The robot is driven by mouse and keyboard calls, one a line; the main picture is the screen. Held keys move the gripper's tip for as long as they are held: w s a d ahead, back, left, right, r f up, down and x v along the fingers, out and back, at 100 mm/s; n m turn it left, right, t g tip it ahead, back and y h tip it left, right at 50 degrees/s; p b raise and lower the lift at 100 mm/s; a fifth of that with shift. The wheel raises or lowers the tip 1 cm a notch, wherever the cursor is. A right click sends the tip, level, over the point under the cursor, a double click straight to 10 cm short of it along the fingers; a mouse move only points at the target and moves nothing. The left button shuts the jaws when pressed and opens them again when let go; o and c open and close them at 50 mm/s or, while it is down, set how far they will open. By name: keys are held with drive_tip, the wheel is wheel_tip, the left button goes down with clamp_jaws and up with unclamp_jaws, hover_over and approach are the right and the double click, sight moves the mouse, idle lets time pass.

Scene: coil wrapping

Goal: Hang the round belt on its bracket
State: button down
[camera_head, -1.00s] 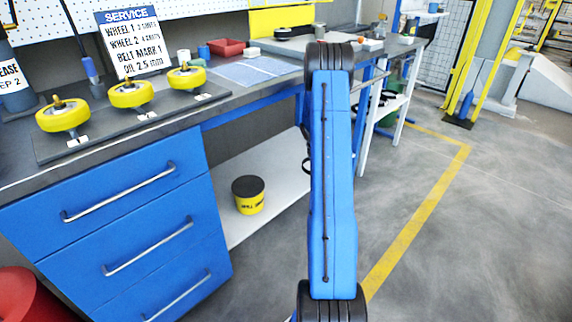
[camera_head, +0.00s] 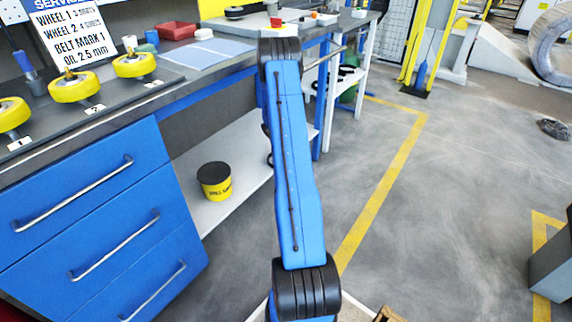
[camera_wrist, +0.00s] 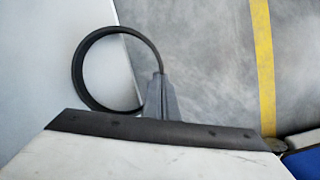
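The round belt (camera_wrist: 75,78) is a thin black ring in the wrist view. Its right side meets the tip of my grey gripper (camera_wrist: 160,80), which appears shut on it. The ring sticks out to the left of the fingers over a pale surface and partly over the floor. In the head view, a small dark curved piece of the belt (camera_head: 269,160) shows at the left edge of my arm; my arm hides the gripper and the rest. I cannot make out the bracket in either view.
A workbench (camera_head: 196,88) with blue drawers stands left, carrying yellow wheels (camera_head: 134,65) and a service sign (camera_head: 75,35). A yellow tub (camera_head: 215,182) sits on the low shelf (camera_head: 190,213). A grey block (camera_head: 552,265) is at the right edge. Floor between is clear.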

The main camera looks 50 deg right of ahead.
drive_tip(key=shift+f, duration=0.1)
drive_tip(key=c, duration=2.5)
unclamp_jaws()
drive_tip(key=shift+f, duration=0.1)
drive_tip(key=o, duration=0.4)
drive_tip(key=v, duration=1.7)
drive_tip(key=shift+r, duration=0.25)
drive_tip(key=shift+a, duration=0.1)
